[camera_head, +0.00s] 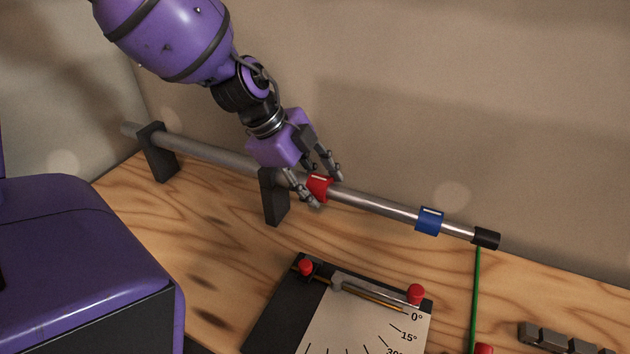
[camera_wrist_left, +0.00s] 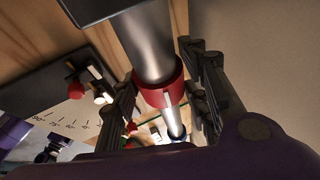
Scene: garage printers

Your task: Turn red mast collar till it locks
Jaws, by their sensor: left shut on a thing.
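The red collar (camera_head: 320,186) sits around the grey mast tube (camera_head: 372,203), which lies level across two dark supports. It bears a pale mark. My left gripper (camera_head: 327,190) is at the red collar, with fingers on either side, shut on it. In the left wrist view, the red collar (camera_wrist_left: 160,88) shows as a ring around the tube, between the fingers of my left gripper (camera_wrist_left: 162,100). A blue collar (camera_head: 430,220) with a white mark sits further right on the tube, near its black end cap (camera_head: 486,238). My right gripper is not in view.
The near dark support (camera_head: 274,198) stands just left of the collar. A board with an angle scale (camera_head: 370,327) and red knobs lies in front on the wooden bench. A green cord (camera_head: 476,300) hangs near the tube's end. Grey blocks (camera_head: 555,341) lie at right.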

